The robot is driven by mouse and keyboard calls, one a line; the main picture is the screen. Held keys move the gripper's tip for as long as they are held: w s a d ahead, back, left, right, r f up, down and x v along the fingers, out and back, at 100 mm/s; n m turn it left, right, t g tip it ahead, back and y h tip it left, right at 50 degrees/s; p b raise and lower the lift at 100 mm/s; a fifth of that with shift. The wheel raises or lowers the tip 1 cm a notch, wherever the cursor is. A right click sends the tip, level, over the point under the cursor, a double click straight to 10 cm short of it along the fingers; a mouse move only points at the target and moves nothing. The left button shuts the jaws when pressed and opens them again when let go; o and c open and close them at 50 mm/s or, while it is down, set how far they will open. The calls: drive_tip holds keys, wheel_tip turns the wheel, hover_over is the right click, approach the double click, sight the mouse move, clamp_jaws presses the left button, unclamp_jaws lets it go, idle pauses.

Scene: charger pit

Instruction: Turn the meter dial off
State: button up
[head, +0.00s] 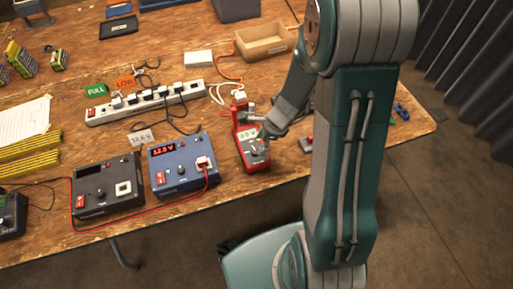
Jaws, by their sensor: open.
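The meter is a red handheld unit (257,167) with a light display on its upper part, near the table's front edge in the head view. The display's digits are too small to read surely. My gripper (262,142) is open at the meter's face, over its lower half, where the dial appears to be. The fingers partly cover that area, so I cannot tell the dial's setting or whether they touch it.
A blue charger (181,164) and a black charger (107,186) stand left of the meter, with red cables. A white power strip (145,104) and a cardboard tray (264,42) lie behind. Floor is free beyond the table's front edge.

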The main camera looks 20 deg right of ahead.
sight(255, 150)
drive_tip(key=shift+x, duration=1.85)
clamp_jaws()
drive_tip(key=shift+n, duration=0.5)
drive_tip(key=n+g, duration=0.2)
drive_tip(key=n, duration=0.2)
drive_tip(key=shift+w+n, duration=0.1)
drive_tip(key=shift+n, duration=0.2)
drive_tip(key=n+g, duration=0.1)
drive_tip(key=n, duration=0.2)
drive_tip(key=n+g+h, duration=0.1)
drive_tip(key=n, duration=0.2)
drive_tip(key=shift+w, duration=0.1)
drive_tip(key=shift+n, duration=0.3)
